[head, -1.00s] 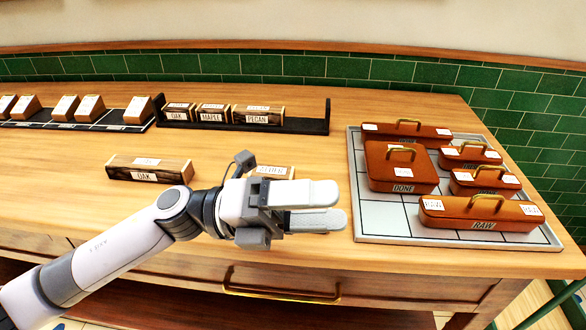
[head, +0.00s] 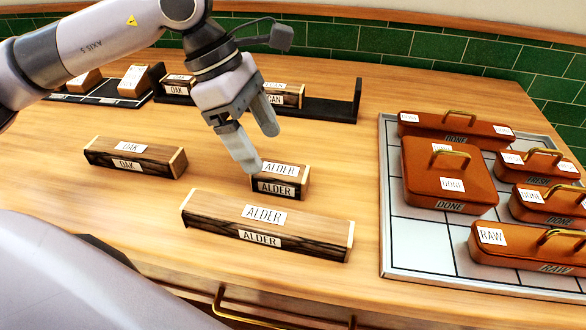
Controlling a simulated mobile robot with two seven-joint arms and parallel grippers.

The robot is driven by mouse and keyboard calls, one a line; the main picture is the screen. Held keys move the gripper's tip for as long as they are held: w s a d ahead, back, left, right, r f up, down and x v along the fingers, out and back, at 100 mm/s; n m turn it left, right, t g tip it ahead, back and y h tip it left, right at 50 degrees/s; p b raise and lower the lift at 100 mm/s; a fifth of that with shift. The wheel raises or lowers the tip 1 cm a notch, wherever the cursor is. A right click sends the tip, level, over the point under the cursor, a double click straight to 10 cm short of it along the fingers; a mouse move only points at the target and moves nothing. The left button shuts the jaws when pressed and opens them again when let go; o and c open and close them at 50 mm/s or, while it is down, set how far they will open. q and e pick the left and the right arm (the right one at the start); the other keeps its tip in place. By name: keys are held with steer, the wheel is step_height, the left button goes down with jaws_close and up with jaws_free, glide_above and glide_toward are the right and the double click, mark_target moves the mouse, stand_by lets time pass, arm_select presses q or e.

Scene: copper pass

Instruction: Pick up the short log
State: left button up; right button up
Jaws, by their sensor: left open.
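A short dark-barked log with pale ends and ALDER labels (head: 292,189) lies on the counter near the middle of the head view. A long log, also labelled ALDER (head: 267,228), lies in front of it. A log labelled OAK (head: 135,158) lies to the left. My left gripper (head: 257,145) is open, with its fingers pointing down over the back left of the short log. One fingertip overlaps the log's left edge in the picture; I cannot tell whether they touch. Nothing is between the fingers. My right gripper is not in view.
A black rack (head: 330,108) with more labelled logs stands behind, partly hidden by my left arm. A grey tray (head: 400,255) with several brown brass-handled boxes stands at the right. The wooden counter (head: 345,165) is clear between the short log and the tray.

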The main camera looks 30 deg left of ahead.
mark_target(279, 169)
arm_select(q)
steer(key=shift+w+x, duration=0.15)
steer(key=shift+x, duration=1.6)
steer(key=shift+w+x, duration=0.15)
steer(key=shift+x, duration=1.6)
steer(key=shift+r, duration=0.1)
steer(key=c, duration=1.1)
